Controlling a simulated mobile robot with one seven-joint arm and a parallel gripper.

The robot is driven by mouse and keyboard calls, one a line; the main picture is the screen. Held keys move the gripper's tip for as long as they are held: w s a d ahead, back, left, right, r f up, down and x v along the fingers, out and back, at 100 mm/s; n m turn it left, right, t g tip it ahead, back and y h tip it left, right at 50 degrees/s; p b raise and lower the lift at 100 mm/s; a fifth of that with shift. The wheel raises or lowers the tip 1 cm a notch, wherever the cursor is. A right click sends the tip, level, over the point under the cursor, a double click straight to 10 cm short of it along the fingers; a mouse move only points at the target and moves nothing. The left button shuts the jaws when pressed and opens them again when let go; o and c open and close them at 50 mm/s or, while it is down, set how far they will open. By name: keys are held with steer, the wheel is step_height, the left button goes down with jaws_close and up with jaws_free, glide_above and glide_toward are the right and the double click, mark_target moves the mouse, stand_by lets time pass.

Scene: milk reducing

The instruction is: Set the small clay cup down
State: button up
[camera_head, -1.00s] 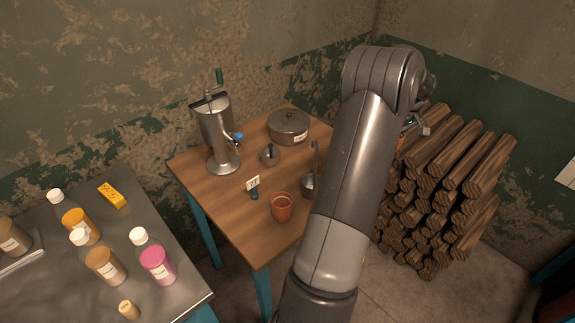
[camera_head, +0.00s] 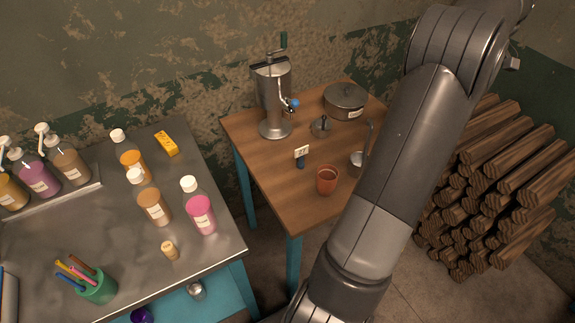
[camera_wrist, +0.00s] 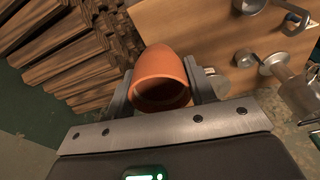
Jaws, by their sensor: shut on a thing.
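In the wrist view my gripper (camera_wrist: 160,72) is shut on a small orange-brown clay cup (camera_wrist: 162,64), with one finger on each side. Its dark open mouth faces the wrist camera. In the head view my arm hides the held cup and my gripper. A similar clay cup (camera_head: 327,181) stands upright on the wooden table (camera_head: 275,190), near its front edge. In the wrist view the tabletop (camera_wrist: 195,35) lies beyond the held cup, and I see no contact between them.
Stacked logs (camera_head: 490,190) lie right. A metal counter (camera_head: 110,245) with bottles stands left. Bare wood shows left of the standing cup.

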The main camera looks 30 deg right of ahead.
steer(key=w+a+n, duration=0.5)
steer(key=w+a, duration=1.3)
steer(key=a, duration=0.1)
steer(key=w+a+n+y, duration=0.1)
steer(key=w+a+n, duration=0.25)
steer(key=a, duration=0.75)
steer(key=w+a+n, duration=0.2)
steer(key=w+a, duration=0.2)
steer(key=a, duration=0.8)
steer(key=s+a+n+g, duration=0.1)
steer(key=s+a+n, duration=0.15)
steer(key=a, duration=0.85)
steer(key=s+a+n, duration=0.1)
steer(key=a+n, duration=0.2)
steer(key=a, duration=0.7)
step_height(320, 180, down, 11)
steer(key=shift+y, duration=0.3)
steer(key=w+a+f, duration=0.1)
steer(key=a+f, duration=0.1)
steer(key=a, duration=0.1)
steer(key=w+a+f, duration=0.1)
steer(key=a+f, duration=0.1)
steer(key=a, duration=0.2)
steer(key=w+a+f, duration=0.1)
steer(key=a+f, duration=0.1)
steer(key=a, duration=0.1)
steer(key=shift+a+f, duration=0.4)
steer(key=shift+w+a+f, duration=0.15)
steer(key=shift+a+f, duration=0.2)
steer(key=shift+f, duration=1.8)
